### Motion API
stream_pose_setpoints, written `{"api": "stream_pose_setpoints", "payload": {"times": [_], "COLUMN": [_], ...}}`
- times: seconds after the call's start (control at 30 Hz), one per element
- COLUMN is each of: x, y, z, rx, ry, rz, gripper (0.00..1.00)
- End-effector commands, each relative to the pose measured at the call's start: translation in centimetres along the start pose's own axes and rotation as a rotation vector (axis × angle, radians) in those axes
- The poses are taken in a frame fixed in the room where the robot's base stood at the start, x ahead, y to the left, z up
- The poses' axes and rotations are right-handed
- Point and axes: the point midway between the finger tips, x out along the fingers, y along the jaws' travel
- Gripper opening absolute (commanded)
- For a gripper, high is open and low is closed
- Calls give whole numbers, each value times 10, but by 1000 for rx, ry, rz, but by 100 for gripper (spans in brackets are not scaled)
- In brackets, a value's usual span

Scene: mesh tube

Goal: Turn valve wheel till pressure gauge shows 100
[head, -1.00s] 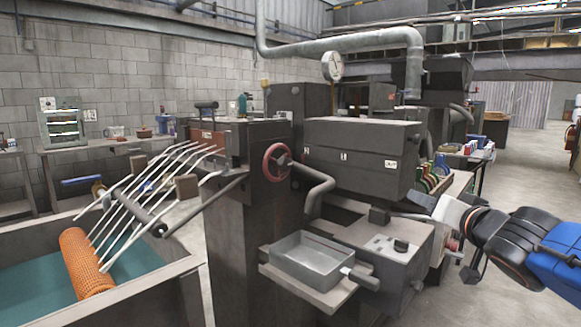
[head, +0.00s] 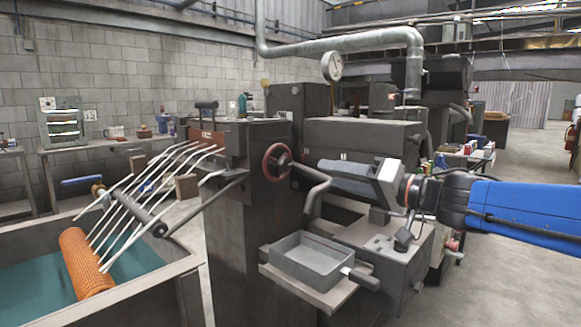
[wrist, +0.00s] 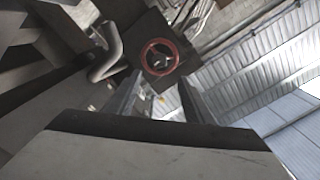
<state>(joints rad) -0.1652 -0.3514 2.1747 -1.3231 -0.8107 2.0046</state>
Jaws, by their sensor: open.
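The valve wheel (head: 276,162) is a dark red ring on the front of the dark machine column, left of my gripper in the head view. It also shows in the wrist view (wrist: 146,60), beyond my fingers. My gripper (head: 324,169) is open and points left toward the wheel, apart from it. In the wrist view its two dark fingers (wrist: 158,88) are spread with nothing between them. The pressure gauge (head: 332,66) is a round white dial on top of the machine; its reading is too small to tell.
A bent grey pipe (head: 317,190) stands just right of the wheel. Below are a grey metal tray (head: 308,260) and a control box. At left, white rods reach over a tank (head: 150,285) with an orange mesh tube (head: 84,262).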

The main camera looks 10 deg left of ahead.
Motion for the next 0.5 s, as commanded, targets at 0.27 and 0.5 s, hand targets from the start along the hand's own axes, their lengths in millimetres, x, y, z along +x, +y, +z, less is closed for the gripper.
{"api": "stream_pose_setpoints", "payload": {"times": [0.27,0.5], "x": [46,88], "y": [0,0], "z": [0,1], "rx": [2,1], "ry": [-2,-2], "rz": [-1,0], "gripper": [47,47]}}
